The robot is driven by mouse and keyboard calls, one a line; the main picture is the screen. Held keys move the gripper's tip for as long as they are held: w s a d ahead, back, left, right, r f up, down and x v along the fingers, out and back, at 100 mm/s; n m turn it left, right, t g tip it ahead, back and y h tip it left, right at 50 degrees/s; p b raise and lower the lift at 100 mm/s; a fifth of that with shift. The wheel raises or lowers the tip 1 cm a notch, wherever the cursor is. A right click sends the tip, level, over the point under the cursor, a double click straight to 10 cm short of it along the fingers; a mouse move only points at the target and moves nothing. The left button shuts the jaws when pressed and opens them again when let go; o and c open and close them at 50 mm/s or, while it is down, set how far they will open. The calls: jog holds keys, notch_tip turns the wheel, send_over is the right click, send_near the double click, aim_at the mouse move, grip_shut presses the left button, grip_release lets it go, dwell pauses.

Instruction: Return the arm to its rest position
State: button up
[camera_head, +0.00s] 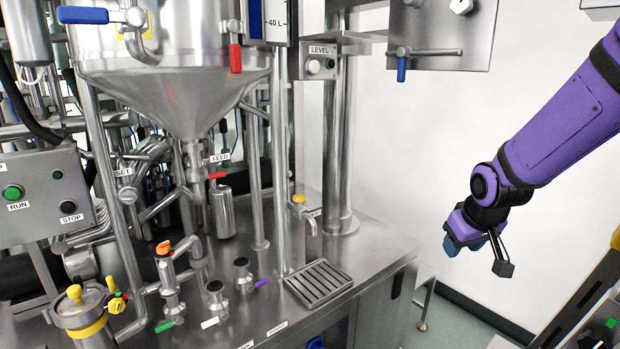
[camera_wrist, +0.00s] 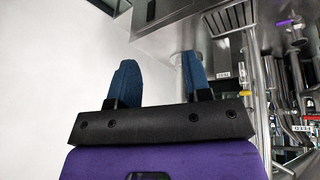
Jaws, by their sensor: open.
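My gripper (camera_head: 462,236) hangs at the end of my purple arm on the right side of the head view. It is over the floor beside the steel bench, apart from everything. In the wrist view my gripper (camera_wrist: 160,82) shows two blue fingers standing apart with nothing between them. White wall and a bit of steel show past the fingers.
A steel bench (camera_head: 375,250) carries a hopper (camera_head: 190,90), pipes, valves and a drip tray (camera_head: 319,283). A control box (camera_head: 45,195) with RUN and STOP buttons is at left. A steel panel (camera_head: 440,35) hangs above. White wall lies behind my arm, with clear space around my gripper.

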jog(key=s+r+m, duration=0.1)
jog(key=s+r, duration=0.6)
jog(key=s, duration=0.5)
jog(key=s+r+m, duration=0.1)
jog(key=s+r, duration=0.6)
jog(key=s, duration=0.5)
jog(key=shift+a+r, duration=0.4)
